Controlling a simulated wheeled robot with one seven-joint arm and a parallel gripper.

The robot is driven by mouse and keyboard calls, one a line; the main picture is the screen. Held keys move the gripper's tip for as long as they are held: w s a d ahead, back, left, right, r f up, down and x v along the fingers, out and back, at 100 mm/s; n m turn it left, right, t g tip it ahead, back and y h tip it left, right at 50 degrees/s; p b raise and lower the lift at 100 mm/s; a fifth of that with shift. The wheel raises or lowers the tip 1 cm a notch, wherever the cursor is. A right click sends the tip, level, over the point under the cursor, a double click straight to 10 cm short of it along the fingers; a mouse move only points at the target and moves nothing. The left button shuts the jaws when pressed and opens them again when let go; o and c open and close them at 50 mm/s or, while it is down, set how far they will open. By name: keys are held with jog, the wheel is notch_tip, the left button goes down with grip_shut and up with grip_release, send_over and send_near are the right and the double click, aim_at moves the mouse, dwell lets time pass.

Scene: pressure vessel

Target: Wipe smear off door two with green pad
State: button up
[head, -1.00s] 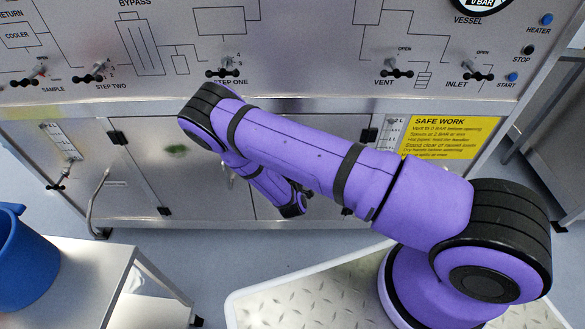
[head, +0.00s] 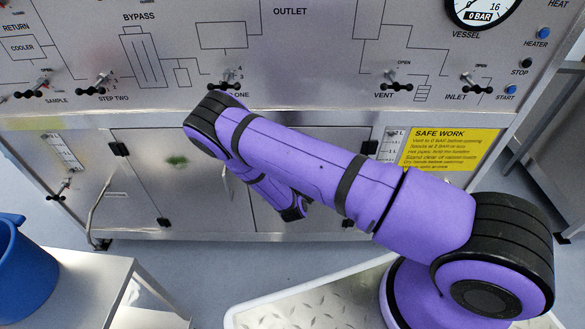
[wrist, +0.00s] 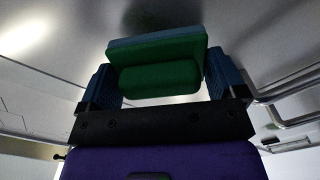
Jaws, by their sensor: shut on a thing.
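A green smear (head: 177,160) shows on the left metal cabinet door (head: 150,190) below the panel in the head view. In the wrist view my gripper (wrist: 160,82) is shut on the green pad (wrist: 158,68), with a blue finger on each side of its grip. The pad has a paler blue-grey layer along its far edge. A metal surface lies beyond the pad; I cannot tell whether they touch. In the head view my arm hides the gripper and pad, and it covers part of the doors to the right of the smear.
The panel above carries black valve handles (head: 393,87) and a pressure gauge (head: 483,8). A bent metal pipe (head: 95,210) stands left of the door. A blue bucket (head: 25,270) is on a bench (head: 90,285) at lower left. A yellow safety sign (head: 450,148) is at right.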

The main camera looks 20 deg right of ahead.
jog(key=shift+x, duration=1)
dwell(0.3)
jog(key=shift+s+d, duration=0.35)
jog(key=shift+d, duration=0.5)
jog(key=shift+s+d, duration=0.35)
jog(key=shift+d, duration=0.55)
jog(key=shift+w+d, duration=0.1)
jog(key=shift+d, duration=0.05)
jog(key=shift+w+a+r, duration=0.1)
jog(key=shift+w+a, duration=0.2)
jog(key=shift+a, duration=0.35)
jog(key=shift+w+a, duration=0.3)
jog(key=shift+a, duration=0.3)
jog(key=shift+w+a+r, duration=0.1)
jog(key=shift+w+a, duration=0.2)
jog(key=shift+a, duration=0.35)
jog(key=shift+c, duration=0.5)
jog(key=shift+v, duration=3.1)
jog(key=shift+f, duration=0.2)
